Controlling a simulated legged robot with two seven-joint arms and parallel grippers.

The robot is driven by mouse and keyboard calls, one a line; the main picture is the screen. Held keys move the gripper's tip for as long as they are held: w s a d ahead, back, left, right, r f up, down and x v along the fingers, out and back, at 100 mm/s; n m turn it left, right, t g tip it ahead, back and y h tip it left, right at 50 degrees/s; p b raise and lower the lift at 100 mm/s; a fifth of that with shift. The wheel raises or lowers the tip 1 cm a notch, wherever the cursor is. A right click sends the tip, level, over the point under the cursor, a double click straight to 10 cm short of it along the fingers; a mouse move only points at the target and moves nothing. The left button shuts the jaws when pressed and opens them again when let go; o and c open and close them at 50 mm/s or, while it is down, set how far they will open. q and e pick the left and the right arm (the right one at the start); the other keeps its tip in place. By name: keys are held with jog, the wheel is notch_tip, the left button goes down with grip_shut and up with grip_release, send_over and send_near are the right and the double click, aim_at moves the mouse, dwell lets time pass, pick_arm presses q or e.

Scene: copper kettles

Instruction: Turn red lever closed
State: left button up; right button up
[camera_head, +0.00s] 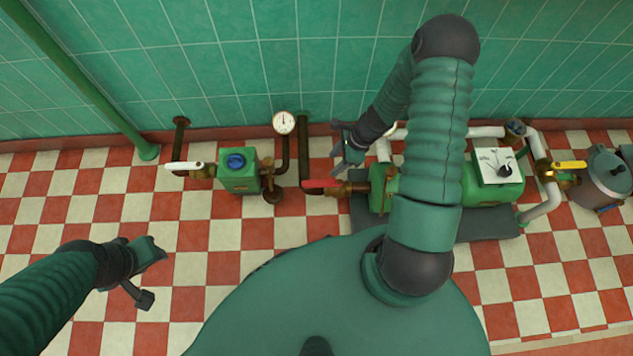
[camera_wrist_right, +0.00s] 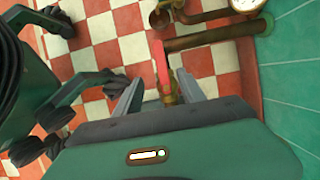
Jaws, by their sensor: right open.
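The red lever (camera_head: 322,184) sits on a brass valve at the left end of the green pump unit and points left along the pipe. In the right wrist view the red lever (camera_wrist_right: 161,66) shows just beyond and between my finger tips. My right gripper (camera_head: 341,147) is open, above and behind the lever in the head view; its open fingers (camera_wrist_right: 160,90) are empty, and contact with the lever cannot be seen. My left gripper (camera_head: 150,275) is open and empty above the floor at the lower left.
A white lever (camera_head: 185,166) is on a pipe beside a green box (camera_head: 238,172) with a blue cap. A round gauge (camera_head: 284,122) and dark pipes stand left of the red lever. A yellow lever (camera_head: 569,165) and grey tank (camera_head: 603,176) are at the right. The tiled wall is behind.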

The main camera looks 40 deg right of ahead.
jog(key=b+x, duration=0.7)
jog(key=x, duration=0.7)
jog(key=shift+f+b, duration=0.15)
jog(key=shift+b, duration=0.15)
jog(key=shift+w+a+f, duration=0.15)
jog(key=shift+a+f, duration=0.15)
jog(key=shift+f, duration=0.15)
jog(key=shift+d, duration=0.1)
grip_shut()
